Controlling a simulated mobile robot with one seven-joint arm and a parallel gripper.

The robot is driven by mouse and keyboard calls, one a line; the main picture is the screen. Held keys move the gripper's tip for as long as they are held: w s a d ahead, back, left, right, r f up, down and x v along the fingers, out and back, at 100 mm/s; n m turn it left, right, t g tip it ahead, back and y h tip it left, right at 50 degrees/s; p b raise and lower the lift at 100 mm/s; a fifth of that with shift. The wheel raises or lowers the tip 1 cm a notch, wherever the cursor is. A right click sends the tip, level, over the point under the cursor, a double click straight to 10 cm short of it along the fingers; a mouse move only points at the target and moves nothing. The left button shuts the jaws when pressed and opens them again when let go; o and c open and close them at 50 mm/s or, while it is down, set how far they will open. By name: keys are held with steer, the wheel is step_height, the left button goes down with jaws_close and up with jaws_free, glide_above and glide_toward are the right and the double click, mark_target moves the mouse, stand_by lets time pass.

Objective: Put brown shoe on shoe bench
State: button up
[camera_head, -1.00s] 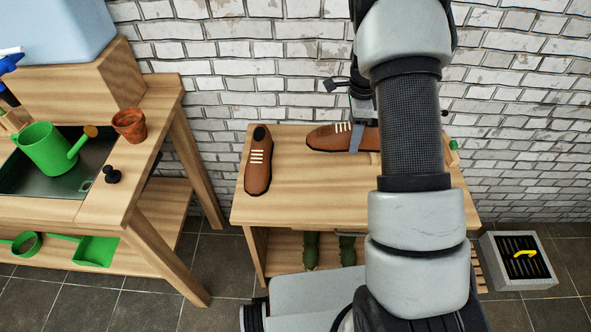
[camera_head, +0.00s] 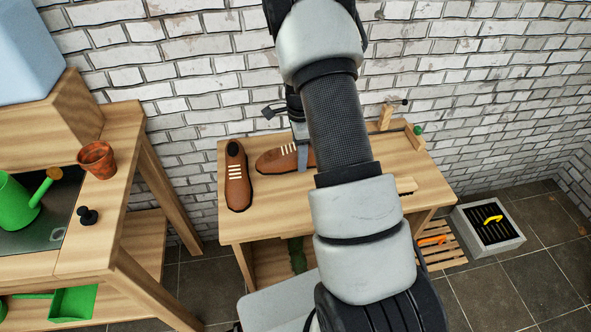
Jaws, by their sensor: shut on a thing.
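A brown shoe (camera_head: 277,160) with pale laces lies sideways at the back of the wooden bench top, its toe to the left. My gripper (camera_head: 303,158) is shut on it from above, with a grey finger across its side. My arm hides the shoe's right end. I cannot tell whether the shoe touches the top or hangs just above it. A second brown shoe (camera_head: 238,182) stands on the left end of the bench (camera_head: 275,215), toe toward the camera, close to the held shoe's toe.
A potting table (camera_head: 125,160) with a terracotta pot (camera_head: 97,159) and green watering can (camera_head: 22,200) stands left. A brick wall is behind the bench. A grey boot tray (camera_head: 488,226) and slatted rack (camera_head: 443,246) are at right. Green boots (camera_head: 297,254) stand under the bench.

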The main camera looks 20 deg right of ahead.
mark_target(299, 175)
steer(key=shift+f, duration=2.7)
steer(key=shift+f+b, duration=0.1)
steer(key=shift+b, duration=0.2)
steer(key=shift+f, duration=0.15)
steer(key=o, duration=1.2)
steer(key=shift+o, duration=0.2)
